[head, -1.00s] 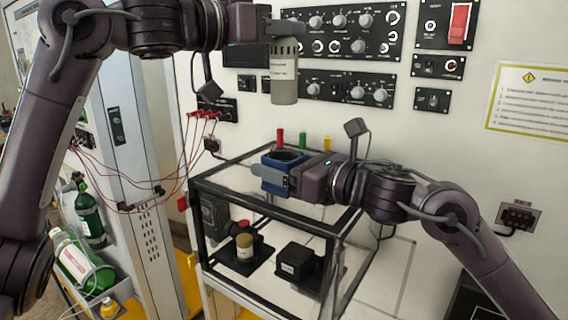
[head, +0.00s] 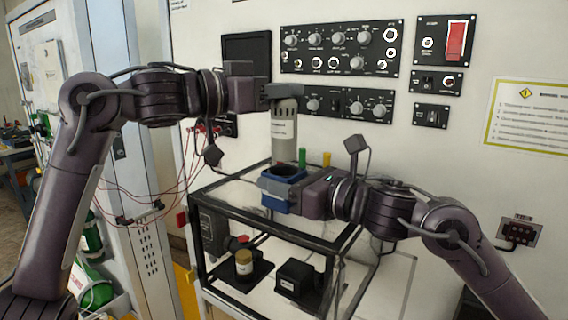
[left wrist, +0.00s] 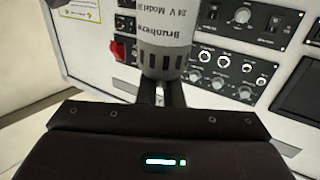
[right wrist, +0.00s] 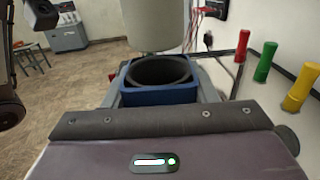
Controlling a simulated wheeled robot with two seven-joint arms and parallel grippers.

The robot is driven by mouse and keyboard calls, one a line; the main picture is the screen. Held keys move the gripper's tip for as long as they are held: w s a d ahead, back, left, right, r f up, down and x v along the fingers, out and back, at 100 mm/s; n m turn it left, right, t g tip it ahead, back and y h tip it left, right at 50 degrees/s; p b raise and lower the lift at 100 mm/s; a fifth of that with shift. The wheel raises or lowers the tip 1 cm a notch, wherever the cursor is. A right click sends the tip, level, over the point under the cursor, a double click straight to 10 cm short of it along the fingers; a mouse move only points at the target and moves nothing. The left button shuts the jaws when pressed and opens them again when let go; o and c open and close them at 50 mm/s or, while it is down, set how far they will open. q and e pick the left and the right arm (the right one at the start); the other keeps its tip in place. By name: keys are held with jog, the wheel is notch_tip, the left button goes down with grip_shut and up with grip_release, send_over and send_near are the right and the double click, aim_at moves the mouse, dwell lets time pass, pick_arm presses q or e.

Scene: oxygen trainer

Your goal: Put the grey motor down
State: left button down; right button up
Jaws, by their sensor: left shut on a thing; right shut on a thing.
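The grey motor (head: 284,138) is an upright cylinder with a white label, held at its top by my left gripper (head: 282,92), which is shut on it. It also shows large in the left wrist view (left wrist: 165,40). My right gripper (head: 291,184) is shut on a blue holder (head: 283,173) with a round dark opening, above the black frame. In the right wrist view the blue holder (right wrist: 160,92) sits between the fingers and the motor's lower end (right wrist: 153,25) hangs above and behind its opening. I cannot tell whether they touch.
Green (head: 302,157) and yellow (head: 326,159) handles stand behind the blue holder. Control panels (head: 342,47) cover the wall. Red wires hang at the left.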

aim_at(273, 136)
pick_arm(q)
notch_tip(273, 136, down, 7)
jog(key=shift+f, duration=0.15)
jog(key=shift+f, duration=0.1)
dwell(0.3)
jog(key=c, duration=1.6)
grip_release()
jog(key=shift+f, duration=0.1)
jog(key=shift+s+a, duration=0.1)
jog(key=shift+a, duration=0.1)
jog(key=v, duration=1.1)
jog(key=shift+s+a, duration=0.2)
jog(key=shift+a, duration=0.1)
